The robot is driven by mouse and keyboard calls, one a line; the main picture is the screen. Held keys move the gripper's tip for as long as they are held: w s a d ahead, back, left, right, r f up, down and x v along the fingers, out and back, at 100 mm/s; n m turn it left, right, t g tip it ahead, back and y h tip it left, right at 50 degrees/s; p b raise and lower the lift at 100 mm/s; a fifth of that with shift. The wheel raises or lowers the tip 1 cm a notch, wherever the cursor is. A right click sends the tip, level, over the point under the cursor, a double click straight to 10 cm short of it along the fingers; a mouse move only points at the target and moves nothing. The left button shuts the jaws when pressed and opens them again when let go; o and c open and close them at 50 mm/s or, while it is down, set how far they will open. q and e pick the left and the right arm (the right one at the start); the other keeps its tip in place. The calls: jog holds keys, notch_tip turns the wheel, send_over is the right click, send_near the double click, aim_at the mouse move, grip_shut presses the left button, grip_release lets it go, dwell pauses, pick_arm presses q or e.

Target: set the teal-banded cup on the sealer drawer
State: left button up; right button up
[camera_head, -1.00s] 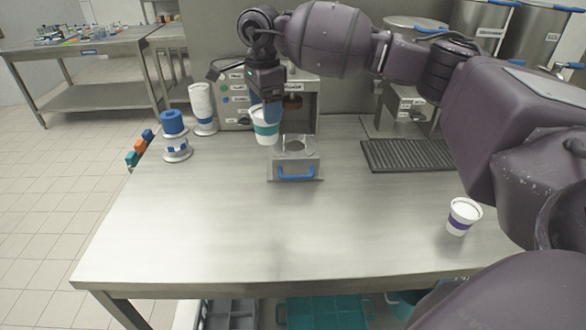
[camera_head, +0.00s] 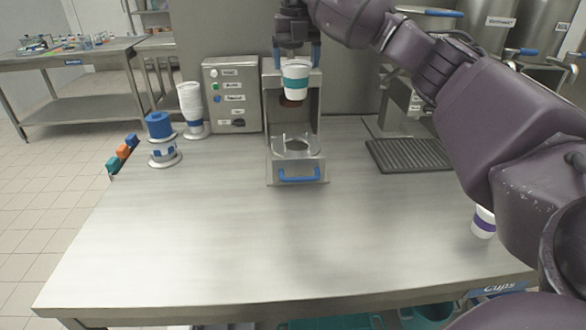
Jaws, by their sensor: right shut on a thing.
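The teal-banded cup (camera_head: 296,82) is white with a teal band and hangs upright in my right gripper (camera_head: 296,62), which is shut on it. The cup is in the air above the sealer drawer (camera_head: 297,168), in front of the sealer's upper part. The drawer is pulled out toward me, with a round hole in its top and a blue handle (camera_head: 298,179). The cup is clear of the drawer. My left gripper is not in the picture.
A purple-banded cup (camera_head: 484,222) stands at the right, partly hidden by my right arm. A stack of white cups (camera_head: 191,104) and a blue roll holder (camera_head: 160,128) stand at the left. A dark drip grille (camera_head: 410,155) lies right of the sealer. The front table (camera_head: 200,240) is bare.

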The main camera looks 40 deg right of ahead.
jog(key=shift+d+f, duration=0.1)
jog(key=shift+d, duration=0.1)
jog(key=shift+f+m, duration=0.3)
jog(key=shift+m, duration=0.1)
jog(key=shift+f+b, duration=1.4)
jog(key=shift+f, duration=8.25)
jog(key=o, duration=1)
